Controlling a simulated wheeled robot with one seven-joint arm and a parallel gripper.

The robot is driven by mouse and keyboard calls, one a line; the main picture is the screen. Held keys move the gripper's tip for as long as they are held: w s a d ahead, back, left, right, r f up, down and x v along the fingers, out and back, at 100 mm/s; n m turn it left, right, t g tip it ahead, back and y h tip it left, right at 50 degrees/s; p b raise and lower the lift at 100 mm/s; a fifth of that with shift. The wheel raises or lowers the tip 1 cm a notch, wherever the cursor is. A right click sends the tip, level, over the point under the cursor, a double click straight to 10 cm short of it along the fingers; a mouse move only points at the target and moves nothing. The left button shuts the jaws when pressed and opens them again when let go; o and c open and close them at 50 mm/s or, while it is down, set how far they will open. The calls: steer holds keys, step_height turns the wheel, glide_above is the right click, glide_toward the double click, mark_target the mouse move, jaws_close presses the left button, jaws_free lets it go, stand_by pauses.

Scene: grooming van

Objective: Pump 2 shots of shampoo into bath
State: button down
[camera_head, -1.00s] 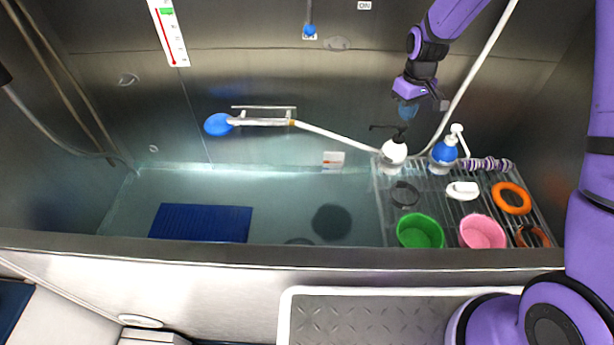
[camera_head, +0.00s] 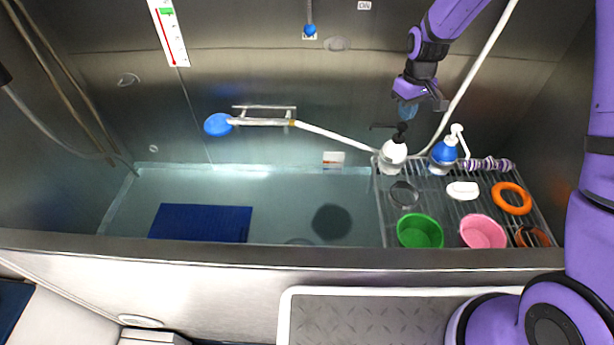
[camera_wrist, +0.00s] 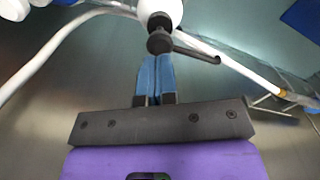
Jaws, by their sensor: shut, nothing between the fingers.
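A white bottle (camera_head: 393,155) with a black pump head (camera_head: 402,130) stands at the back left of the wire rack; its spout points left towards the bath. A blue bottle (camera_head: 444,153) with a white pump stands to its right. I cannot read which holds shampoo. The bath (camera_head: 280,195) holds clear, pale water. My gripper (camera_head: 405,113) is shut and empty, its blue fingers pointing down just above the black pump. In the wrist view, the fingertips (camera_wrist: 156,60) lie close to the black pump head (camera_wrist: 160,42); I cannot tell whether they touch.
The rack (camera_head: 384,222) also holds a green bowl (camera_head: 420,231), a pink bowl (camera_head: 482,232), an orange ring (camera_head: 512,198) and a white bar (camera_head: 463,190). A white hose (camera_head: 335,137) crosses behind the bottles. A blue mat (camera_head: 200,223) lies in the bath.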

mark_target(403, 125)
steer(key=shift+f, duration=0.45)
steer(key=shift+f, duration=1.45)
steer(key=shift+r, duration=1.85)
steer(key=shift+f, duration=0.1)
steer(key=shift+f, duration=1.75)
steer(key=shift+r, duration=1.85)
